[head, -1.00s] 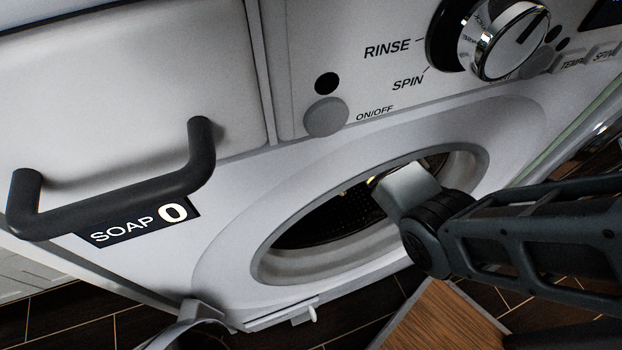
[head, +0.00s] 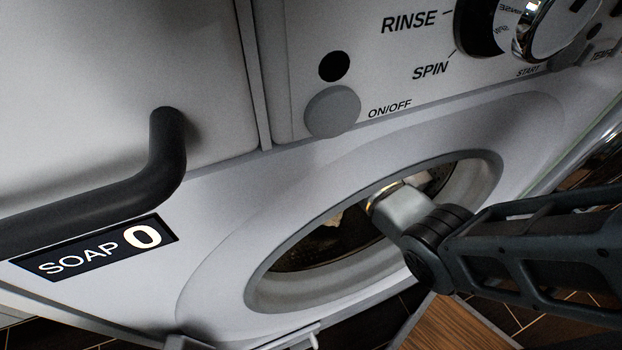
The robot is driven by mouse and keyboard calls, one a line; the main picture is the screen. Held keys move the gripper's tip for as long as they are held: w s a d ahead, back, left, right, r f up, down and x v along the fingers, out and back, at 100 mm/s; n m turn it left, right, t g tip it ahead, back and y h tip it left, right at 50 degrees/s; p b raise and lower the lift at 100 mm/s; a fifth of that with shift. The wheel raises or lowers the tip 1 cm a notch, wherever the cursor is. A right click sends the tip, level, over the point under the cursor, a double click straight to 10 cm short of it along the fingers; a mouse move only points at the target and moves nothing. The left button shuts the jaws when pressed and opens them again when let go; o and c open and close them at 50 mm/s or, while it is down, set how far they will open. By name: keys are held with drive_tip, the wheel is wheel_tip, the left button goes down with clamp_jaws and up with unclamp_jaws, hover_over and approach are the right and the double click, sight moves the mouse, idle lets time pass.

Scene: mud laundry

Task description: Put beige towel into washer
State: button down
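The washer (head: 215,235) fills the head view, with its round opening (head: 262,285) uncovered at the lower middle. My arm comes in from the right, and its end reaches into the opening. My gripper's fingers are hidden inside, behind the wrist and the rim. A small patch of beige cloth (head: 335,222), possibly the beige towel, shows in the dark drum left of my wrist. I cannot tell whether the gripper touches or holds it.
The soap drawer's dark handle (head: 165,155) sticks out at the left. A control knob (head: 545,30) and the on/off button (head: 332,111) are above the opening. A wooden surface (head: 455,328) lies below my arm, over dark floor tiles.

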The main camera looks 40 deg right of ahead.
drive_tip(key=shift+f, duration=0.35)
drive_tip(key=shift+f, duration=0.1)
drive_tip(key=shift+c, duration=1.1)
unclamp_jaws()
wheel_tip(320, 180, up, 13)
drive_tip(key=p, duration=0.4)
drive_tip(key=shift+p, duration=0.3)
